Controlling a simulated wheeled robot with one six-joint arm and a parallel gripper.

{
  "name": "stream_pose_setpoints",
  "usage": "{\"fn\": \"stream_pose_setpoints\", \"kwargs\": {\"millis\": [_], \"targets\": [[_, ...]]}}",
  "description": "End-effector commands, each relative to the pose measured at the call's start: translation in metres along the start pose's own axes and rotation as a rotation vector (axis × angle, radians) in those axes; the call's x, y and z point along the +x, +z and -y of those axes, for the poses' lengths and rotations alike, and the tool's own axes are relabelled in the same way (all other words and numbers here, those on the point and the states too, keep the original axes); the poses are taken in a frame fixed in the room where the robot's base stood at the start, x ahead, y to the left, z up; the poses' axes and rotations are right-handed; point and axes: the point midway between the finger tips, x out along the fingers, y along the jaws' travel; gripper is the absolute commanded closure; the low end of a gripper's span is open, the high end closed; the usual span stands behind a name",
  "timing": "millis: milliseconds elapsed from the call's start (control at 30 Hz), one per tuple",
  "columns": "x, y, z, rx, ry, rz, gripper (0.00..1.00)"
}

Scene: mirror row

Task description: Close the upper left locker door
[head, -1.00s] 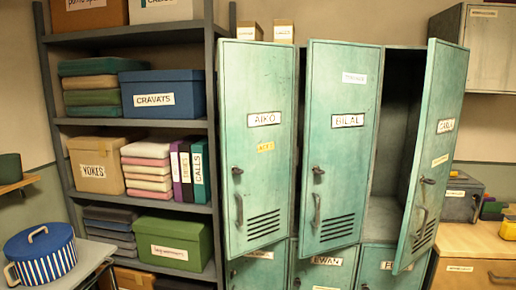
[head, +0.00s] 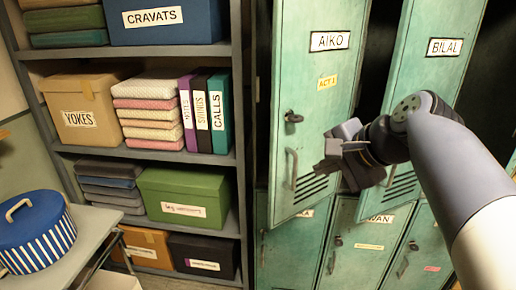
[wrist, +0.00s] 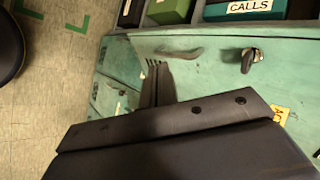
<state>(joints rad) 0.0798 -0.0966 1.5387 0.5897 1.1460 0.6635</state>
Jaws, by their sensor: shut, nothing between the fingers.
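The upper left locker door, labelled AIKO (head: 318,85), is pale green and stands ajar, its left edge swung out. It has a dark latch knob, a bar handle (head: 292,168) near its left edge and a yellow tag. My gripper (head: 330,160) is shut and empty in front of the lower part of this door, right of the handle. In the wrist view the door (wrist: 215,75) fills the middle, and my fingers (wrist: 156,75) are close to its face by the handle. I cannot tell whether they touch it.
The BILAL door (head: 432,75) to the right also stands open, with a dark gap beside it. Lower lockers (head: 295,250) are shut below. A shelf unit (head: 238,120) with boxes stands close on the left. A striped blue pot (head: 35,235) sits on a table.

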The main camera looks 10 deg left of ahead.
Motion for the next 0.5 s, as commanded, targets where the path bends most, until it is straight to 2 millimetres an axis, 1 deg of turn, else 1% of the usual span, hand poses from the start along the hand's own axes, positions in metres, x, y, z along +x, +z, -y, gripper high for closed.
{"fn": "stream_pose_setpoints", "kwargs": {"millis": [33, 100, 167, 233, 367, 500], "targets": [[-0.001, -0.002, 0.006, 0.013, -0.013, 0.002, 1.00], [-0.002, -0.003, 0.011, 0.023, -0.025, 0.005, 1.00], [0.001, -0.002, 0.012, 0.027, -0.027, 0.007, 1.00], [0.008, -0.003, 0.012, 0.027, -0.026, 0.008, 1.00], [0.031, -0.002, 0.012, 0.026, -0.022, 0.010, 1.00], [0.062, -0.001, 0.013, 0.025, -0.021, 0.010, 1.00]]}}
